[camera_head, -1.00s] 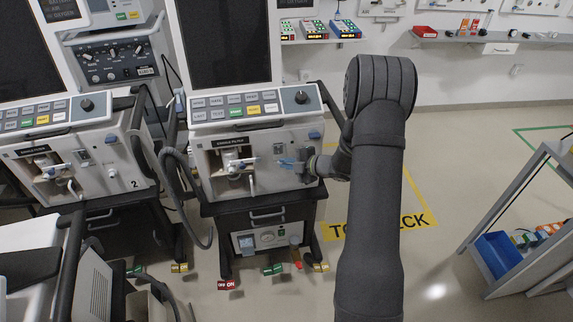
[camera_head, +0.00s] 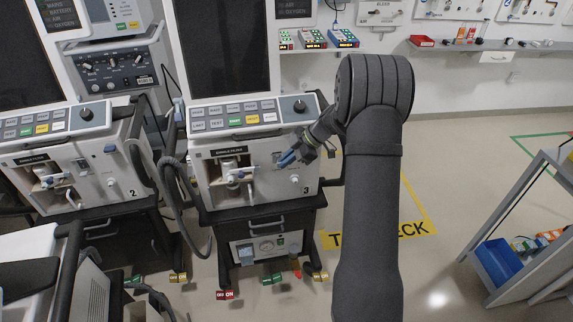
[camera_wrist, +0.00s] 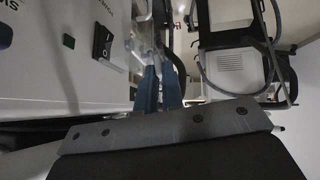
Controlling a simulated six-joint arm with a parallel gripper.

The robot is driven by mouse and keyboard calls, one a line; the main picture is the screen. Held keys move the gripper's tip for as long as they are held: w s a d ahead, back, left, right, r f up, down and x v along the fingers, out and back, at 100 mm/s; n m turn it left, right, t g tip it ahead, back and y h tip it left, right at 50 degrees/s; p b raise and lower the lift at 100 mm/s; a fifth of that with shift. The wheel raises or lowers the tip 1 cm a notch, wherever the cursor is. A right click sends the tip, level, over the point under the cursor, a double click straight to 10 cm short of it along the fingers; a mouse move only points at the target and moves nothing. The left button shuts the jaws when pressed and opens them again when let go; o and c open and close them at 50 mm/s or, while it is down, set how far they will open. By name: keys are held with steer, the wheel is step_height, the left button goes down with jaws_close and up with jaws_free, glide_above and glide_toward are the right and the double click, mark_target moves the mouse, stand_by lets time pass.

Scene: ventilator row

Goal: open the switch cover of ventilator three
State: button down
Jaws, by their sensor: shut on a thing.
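Ventilator three (camera_head: 225,200), marked 3, stands in the middle of the head view. My gripper (camera_head: 287,158), with blue fingers, is at the upper right of its front panel and reaches in from the right. In the wrist view the two blue fingers (camera_wrist: 159,88) are close together beside the panel. A black rocker switch (camera_wrist: 103,42) marked I and O shows bare on the panel, left of the fingers. A pale, clear-looking piece, seemingly the switch cover (camera_wrist: 138,50), stands out from the panel at the fingertips. Its hinge and exact grip are too small to make out.
Ventilator two (camera_head: 85,185) stands to the left, with a grey hose (camera_head: 178,185) hanging between the machines. A white knob (camera_head: 294,179) sits below my gripper. A trolley with a blue bin (camera_head: 498,262) is far right.

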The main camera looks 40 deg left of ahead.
steer(key=shift+w+a+r+m+g+h, duration=0.1)
steer(key=shift+a+r+m+g+h, duration=0.05)
steer(key=shift+r+m+g+h, duration=0.2)
steer(key=shift+w+a+r+m+g+h, duration=0.15)
steer(key=shift+r+g+h, duration=0.15)
steer(key=shift+h, duration=0.15)
steer(key=c, duration=1.6)
jaws_free()
steer(key=shift+o, duration=0.2)
steer(key=shift+r, duration=0.1)
steer(key=v, duration=1.7)
steer(key=shift+w, duration=0.1)
